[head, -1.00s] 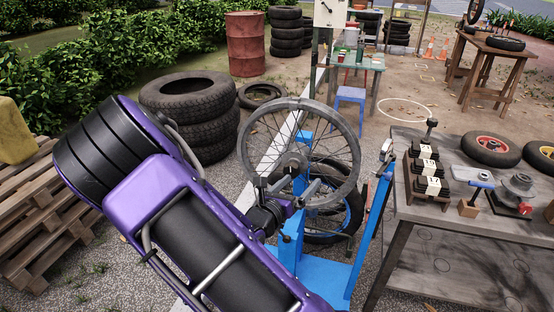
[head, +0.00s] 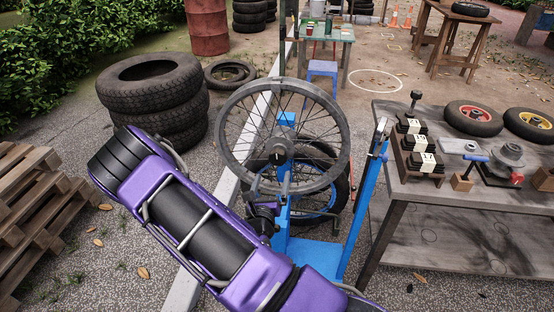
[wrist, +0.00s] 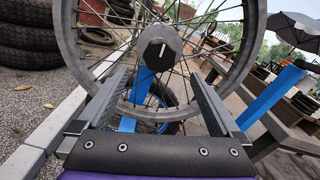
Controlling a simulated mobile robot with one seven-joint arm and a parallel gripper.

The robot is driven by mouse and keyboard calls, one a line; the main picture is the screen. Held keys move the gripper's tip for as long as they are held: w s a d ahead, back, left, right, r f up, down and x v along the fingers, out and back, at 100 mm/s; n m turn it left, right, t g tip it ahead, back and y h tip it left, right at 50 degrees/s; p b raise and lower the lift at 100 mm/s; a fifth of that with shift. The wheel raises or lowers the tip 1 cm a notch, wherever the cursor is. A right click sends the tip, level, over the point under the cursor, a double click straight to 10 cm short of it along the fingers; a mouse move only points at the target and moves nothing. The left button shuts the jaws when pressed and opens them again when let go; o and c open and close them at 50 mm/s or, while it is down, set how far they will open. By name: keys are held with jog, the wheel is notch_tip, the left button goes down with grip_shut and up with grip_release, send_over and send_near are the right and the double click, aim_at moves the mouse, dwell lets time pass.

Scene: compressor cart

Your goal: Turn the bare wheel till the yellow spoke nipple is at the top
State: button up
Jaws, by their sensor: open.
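The bare wheel (head: 280,154), a grey rim with thin spokes and a dark hub, stands upright on a blue stand (head: 281,228). In the wrist view the hub (wrist: 160,48) is dark with a white mark, and the rim's lower part curves across. I cannot make out the yellow spoke nipple in either view. My gripper (head: 270,192) is at the wheel's lower near side. In the wrist view its fingers (wrist: 160,78) are wide apart in front of the lower rim, with nothing clasped between them. Whether a finger touches the wheel I cannot tell.
A tyred wheel (head: 326,205) stands behind the stand. A blue upright (head: 367,200) rises at its right. A workbench (head: 395,165) with blocks and small wheels is at the right. Stacked tyres (head: 150,90) and a wooden pallet (head: 30,205) are at the left.

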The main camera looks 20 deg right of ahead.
aim_at(277, 159)
jog(key=b+x, duration=0.1)
jog(key=x, duration=0.9)
jog(key=shift+c, duration=0.2)
grip_shut()
